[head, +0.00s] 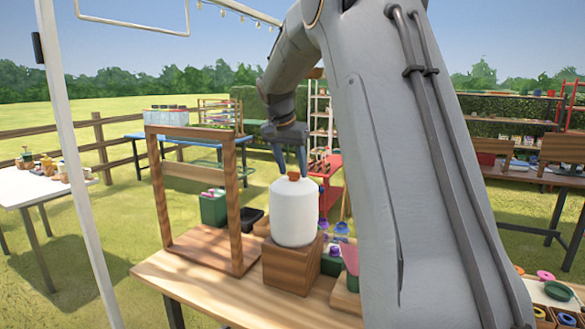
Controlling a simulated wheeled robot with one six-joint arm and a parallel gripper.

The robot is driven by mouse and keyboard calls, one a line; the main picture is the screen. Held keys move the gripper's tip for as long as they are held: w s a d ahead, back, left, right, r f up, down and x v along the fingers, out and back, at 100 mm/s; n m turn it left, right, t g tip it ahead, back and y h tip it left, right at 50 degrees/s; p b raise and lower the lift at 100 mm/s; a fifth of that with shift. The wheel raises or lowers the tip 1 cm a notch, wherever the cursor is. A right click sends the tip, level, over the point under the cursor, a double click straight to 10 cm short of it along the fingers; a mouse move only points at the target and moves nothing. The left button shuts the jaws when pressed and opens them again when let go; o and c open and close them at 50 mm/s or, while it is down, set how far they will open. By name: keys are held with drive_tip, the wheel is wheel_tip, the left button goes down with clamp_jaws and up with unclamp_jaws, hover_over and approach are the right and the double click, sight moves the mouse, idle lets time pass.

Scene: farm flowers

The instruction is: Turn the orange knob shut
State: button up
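The orange knob (293,176) sits on top of a white, rounded tank (293,212). The tank stands upright on a brown wooden block (292,262) on the wooden table. My gripper (294,170) points down from above, right at the knob. Its two dark fingers stand apart, with their tips at about the knob's height, one to each side of it. The picture is too small to tell whether the fingers touch the knob or how far it is turned.
A wooden frame (235,205) stands on the table (215,295) just left of the tank. A green container (213,208) and a black tray (251,218) are behind. Purple-topped bottles (341,229) stand close on the right. My arm hides much of the right side.

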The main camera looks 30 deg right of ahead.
drive_tip(key=shift+o, duration=0.3)
drive_tip(key=b+v, duration=0.2)
drive_tip(key=v, duration=0.5)
drive_tip(key=shift+r, duration=0.35)
drive_tip(key=shift+s+a, duration=0.15)
